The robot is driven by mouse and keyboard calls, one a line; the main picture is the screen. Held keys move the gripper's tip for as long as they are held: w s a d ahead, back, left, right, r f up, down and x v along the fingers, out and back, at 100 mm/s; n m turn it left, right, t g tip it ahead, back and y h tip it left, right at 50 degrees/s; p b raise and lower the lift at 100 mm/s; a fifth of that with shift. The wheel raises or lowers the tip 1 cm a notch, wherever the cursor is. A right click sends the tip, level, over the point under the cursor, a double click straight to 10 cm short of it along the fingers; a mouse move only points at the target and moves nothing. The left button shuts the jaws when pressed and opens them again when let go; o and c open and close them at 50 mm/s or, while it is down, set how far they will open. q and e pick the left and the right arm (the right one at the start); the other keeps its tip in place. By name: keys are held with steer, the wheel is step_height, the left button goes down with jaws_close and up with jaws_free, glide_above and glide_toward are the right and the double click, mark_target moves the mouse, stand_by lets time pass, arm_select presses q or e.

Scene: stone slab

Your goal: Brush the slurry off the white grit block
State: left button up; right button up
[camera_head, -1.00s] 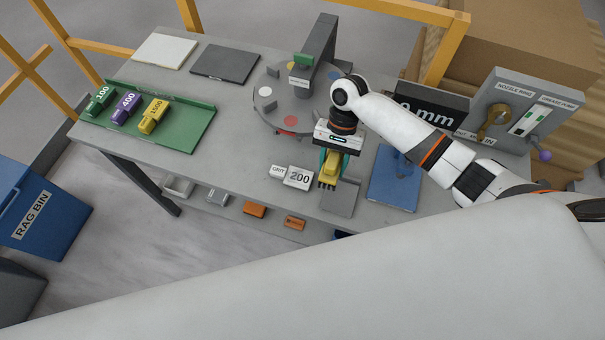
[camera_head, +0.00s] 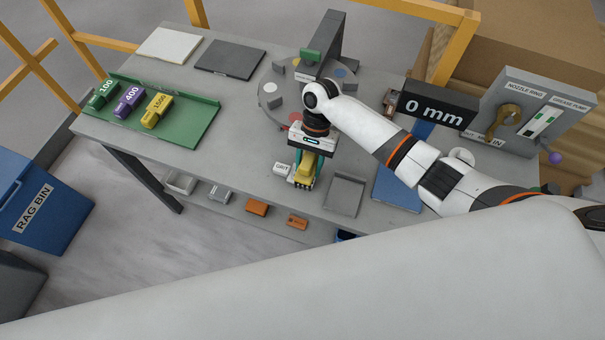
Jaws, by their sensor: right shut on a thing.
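The white grit block (camera_head: 282,168) lies near the front edge of the slab. Its part marked GRIT shows left of the brush; the part marked 200 is hidden behind the brush and gripper. My right gripper (camera_head: 308,160) points down and is shut on a yellow brush (camera_head: 304,172) with dark bristles. The brush is over or against the block's right part; I cannot tell whether the bristles touch it. Slurry cannot be made out. My left gripper is not in view.
A shallow grey tray (camera_head: 345,196) right of the brush is empty. A blue mat (camera_head: 396,190) lies further right. A round turntable (camera_head: 270,104) with coloured discs stands behind the gripper. Green, purple and yellow blocks sit in a green tray (camera_head: 185,131) at left. The slab between is clear.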

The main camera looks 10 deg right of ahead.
steer(key=shift+w+d+f+b, duration=0.1)
steer(key=shift+w+f+b, duration=0.4)
steer(key=shift+f, duration=0.2)
steer(key=shift+w+f+b, duration=0.4)
steer(key=shift+f+b, duration=0.1)
steer(key=shift+f, duration=0.2)
steer(key=shift+f+b, duration=0.35)
steer(key=shift+f, duration=0.25)
steer(key=shift+s, duration=0.1)
